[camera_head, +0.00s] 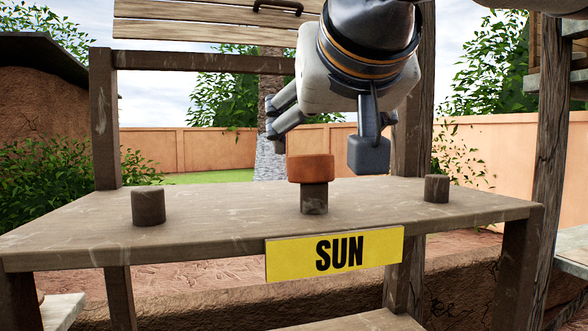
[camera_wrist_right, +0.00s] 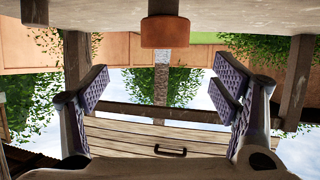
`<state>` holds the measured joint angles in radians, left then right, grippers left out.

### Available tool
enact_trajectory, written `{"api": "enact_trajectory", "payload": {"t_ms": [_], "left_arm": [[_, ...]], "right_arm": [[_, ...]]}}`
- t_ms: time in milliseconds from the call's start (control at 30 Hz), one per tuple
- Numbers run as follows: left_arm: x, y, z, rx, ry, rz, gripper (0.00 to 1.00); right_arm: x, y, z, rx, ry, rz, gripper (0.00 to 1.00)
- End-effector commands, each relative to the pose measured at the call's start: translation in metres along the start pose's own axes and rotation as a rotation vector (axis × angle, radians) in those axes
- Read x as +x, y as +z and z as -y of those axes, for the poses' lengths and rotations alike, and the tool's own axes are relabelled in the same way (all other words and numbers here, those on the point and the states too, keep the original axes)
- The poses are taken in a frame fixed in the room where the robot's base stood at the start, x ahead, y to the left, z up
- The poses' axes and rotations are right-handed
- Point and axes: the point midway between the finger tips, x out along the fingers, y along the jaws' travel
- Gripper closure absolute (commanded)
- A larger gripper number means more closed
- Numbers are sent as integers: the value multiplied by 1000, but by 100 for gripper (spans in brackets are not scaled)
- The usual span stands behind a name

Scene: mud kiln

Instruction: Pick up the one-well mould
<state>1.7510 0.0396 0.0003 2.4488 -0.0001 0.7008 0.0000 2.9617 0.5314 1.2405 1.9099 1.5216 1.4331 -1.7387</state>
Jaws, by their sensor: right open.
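An orange-brown block (camera_head: 311,168), which I take to be the one-well mould, sits on the short middle post (camera_head: 314,199) of the wooden table. No well shows from this side. It also shows in the right wrist view (camera_wrist_right: 165,32), upside down near the top. My right gripper (camera_head: 328,138) comes down from above, its fingers spread and empty. In the head view the fingers appear above and to the right of the block, with one fingertip beside its right edge. In the right wrist view the block lies beyond the open fingers (camera_wrist_right: 162,88). My left gripper is not in view.
The table (camera_head: 240,215) bears two more short posts, one left (camera_head: 148,206) and one right (camera_head: 437,188), both bare. A yellow SUN sign (camera_head: 334,253) hangs on its front edge. Wooden uprights (camera_head: 104,120) and a rail (camera_head: 200,63) stand behind. The tabletop between posts is clear.

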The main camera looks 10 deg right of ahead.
Motion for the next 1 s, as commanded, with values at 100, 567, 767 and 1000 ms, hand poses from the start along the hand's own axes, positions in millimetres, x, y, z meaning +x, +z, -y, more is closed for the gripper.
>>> {"api": "enact_trajectory", "payload": {"t_ms": [100, 567, 767, 1000], "left_arm": [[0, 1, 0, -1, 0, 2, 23], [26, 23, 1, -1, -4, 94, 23], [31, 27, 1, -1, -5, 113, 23], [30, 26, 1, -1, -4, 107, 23]], "right_arm": [[24, 0, -1, -2, 5, 0, 19], [101, 12, 9, -3, 2, 13, 19], [120, 7, 8, 0, 2, 2, 19], [117, 5, 7, 0, 2, -3, 47]]}}
